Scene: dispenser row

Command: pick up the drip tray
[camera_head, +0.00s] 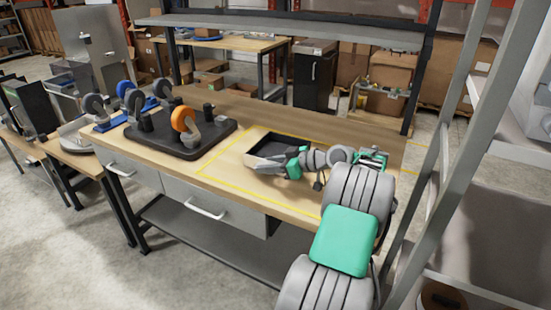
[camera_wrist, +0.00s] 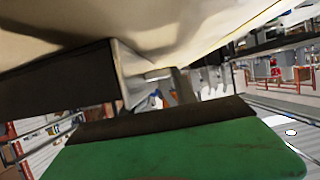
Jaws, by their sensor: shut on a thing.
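The drip tray (camera_head: 270,146) appears as a black, shallow, open rectangular tray on the bench, inside the yellow outline. My gripper (camera_head: 293,163) reaches in from the right and is shut on the tray's near right side. Its fingers and wrist cover part of that side. In the wrist view, a green finger with a dark pad (camera_wrist: 155,120) fills the bottom, and a dark wall that looks like the tray's (camera_wrist: 55,85) is at left. I cannot tell whether the tray rests flat or is slightly raised.
A black base (camera_head: 185,148) with an orange wheel and a grey wheel stands to the left, with blue-based casters beyond. A grey shelf (camera_head: 280,30) spans above the bench's back; an upright post stands right.

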